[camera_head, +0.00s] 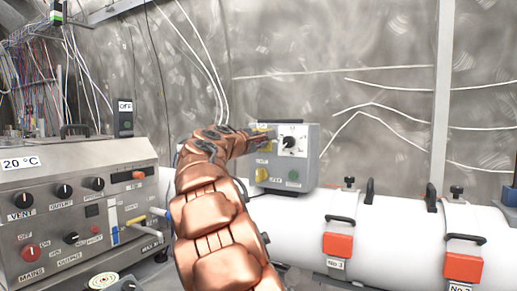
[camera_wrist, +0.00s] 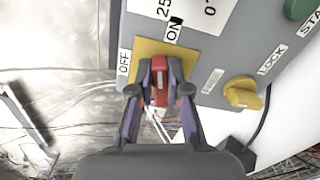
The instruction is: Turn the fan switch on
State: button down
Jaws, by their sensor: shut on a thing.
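A grey control box (camera_head: 308,155) stands on the white duct, with a black dial on a white plate. In the wrist view, a red switch (camera_wrist: 158,78) sits on a yellow plate (camera_wrist: 185,65) on the box (camera_wrist: 235,70). An OFF label (camera_wrist: 124,65) is left of the plate and an ON label (camera_wrist: 174,30) is above it. My gripper (camera_wrist: 160,92) has one finger on each side of the red switch and is shut on it. In the head view my gripper (camera_head: 257,137) covers much of the plate. I cannot read a fan label.
A yellow knob (camera_wrist: 243,93) beside a LOCK label is right of my fingers, with a dark cable below it. A steel panel (camera_head: 75,190) with knobs stands at left. Red-clamped white duct (camera_head: 390,230) runs right.

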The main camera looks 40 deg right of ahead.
jog(key=shift+s+f+m+b, duration=0.1)
jog(key=shift+m+b, duration=0.55)
jog(key=shift+m, duration=0.2)
jog(key=shift+s+f+m+b, duration=0.1)
jog(key=shift+m+b, duration=0.5)
jog(key=shift+m, duration=0.25)
jog(key=shift+d, duration=0.1)
jog(key=c, duration=1.1)
grip_release()
jog(key=shift+w, duration=0.1)
jog(key=v, duration=1.2)
jog(key=shift+f, duration=0.1)
